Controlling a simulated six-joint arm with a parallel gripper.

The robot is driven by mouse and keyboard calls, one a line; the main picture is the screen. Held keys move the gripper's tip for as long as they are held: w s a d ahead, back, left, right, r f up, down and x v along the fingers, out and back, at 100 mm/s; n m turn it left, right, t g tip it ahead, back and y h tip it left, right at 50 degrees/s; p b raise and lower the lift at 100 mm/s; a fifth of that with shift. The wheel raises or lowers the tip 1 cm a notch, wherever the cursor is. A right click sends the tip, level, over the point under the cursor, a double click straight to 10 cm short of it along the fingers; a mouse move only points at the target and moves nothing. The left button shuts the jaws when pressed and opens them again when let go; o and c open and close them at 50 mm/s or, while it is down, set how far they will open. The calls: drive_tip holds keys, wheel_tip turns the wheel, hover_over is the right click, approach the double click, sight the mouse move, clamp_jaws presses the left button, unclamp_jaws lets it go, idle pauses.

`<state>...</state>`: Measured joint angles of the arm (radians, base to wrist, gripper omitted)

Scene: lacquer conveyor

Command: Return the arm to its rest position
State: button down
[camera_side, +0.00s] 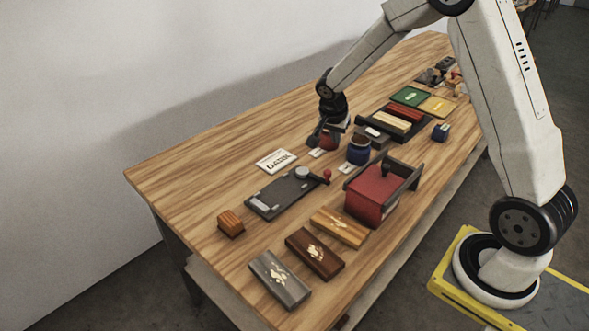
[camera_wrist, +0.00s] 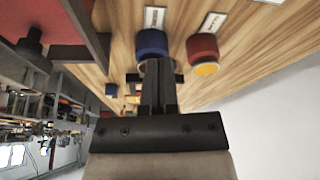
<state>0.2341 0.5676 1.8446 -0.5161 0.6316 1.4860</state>
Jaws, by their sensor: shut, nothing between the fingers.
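My gripper (camera_wrist: 160,66) is shut and empty. In the side view my gripper (camera_side: 318,137) is low over the far half of the wooden table, beside a red jar (camera_side: 329,141) and just left of a dark blue jar (camera_side: 359,150). In the wrist view the shut fingers point toward the blue jar (camera_wrist: 151,42), with the red jar (camera_wrist: 203,50) to the right. I cannot tell whether the fingertips touch either jar. My arm reaches across the table from its base at the right.
A red conveyor (camera_side: 372,197) with dark side rails stands in front of the jars. A black panel (camera_side: 283,192) with a red-knobbed lever, a DARK sign (camera_side: 276,161), an orange block (camera_side: 231,222) and several long boxes lie nearer. The table's left end (camera_side: 160,175) is clear.

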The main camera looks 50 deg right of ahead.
drive_tip(key=shift+a, duration=0.1)
drive_tip(key=s+a+r+n+y, duration=0.1)
drive_tip(key=s+a+n, duration=0.6)
drive_tip(key=s+a, duration=0.1)
drive_tip(key=s+a+r+n+t+y, duration=0.1)
drive_tip(key=s+a+n+y, duration=0.1)
drive_tip(key=s+a+n, duration=0.5)
drive_tip(key=shift+s+a+r+n+t+y, duration=0.3)
drive_tip(key=shift+s+a+n, duration=0.15)
drive_tip(key=shift+s, duration=0.35)
